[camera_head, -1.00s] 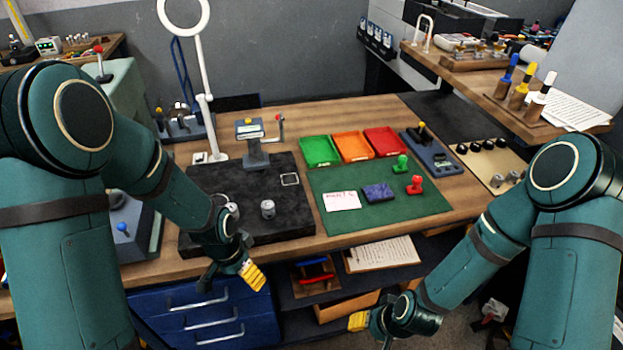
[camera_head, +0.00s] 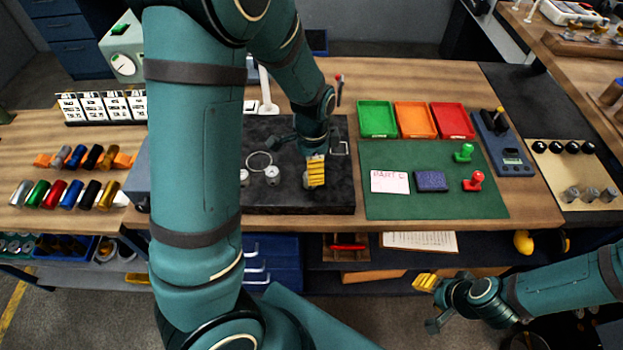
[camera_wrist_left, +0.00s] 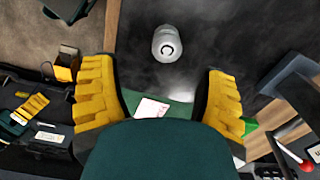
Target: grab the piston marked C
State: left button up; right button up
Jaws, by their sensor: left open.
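Three metal pistons stand on the black plate (camera_head: 295,201) in the head view. In the left wrist view, one pale grey piston (camera_wrist_left: 167,45) lies ahead of the open fingers of my left gripper (camera_wrist_left: 160,95), untouched. A dark mark on its top looks like a C, but is too small to be sure. My right gripper (camera_head: 430,303) is empty with its fingers apart, in front of the bench.
A thin ring (camera_head: 260,161) and a square frame (camera_head: 340,148) are by the pistons. The green mat (camera_head: 400,207) at the right bears a blue block (camera_head: 431,181), a card and two stamps. Green, orange and red trays (camera_head: 416,120) stand behind it.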

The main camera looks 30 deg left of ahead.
pick_arm(q)
jog(key=f, duration=0.5)
jog(key=a+f, duration=0.1)
jog(key=f, duration=0.1)
jog(key=shift+w+f, duration=0.15)
jog(key=shift+f, duration=0.05)
grip_shut()
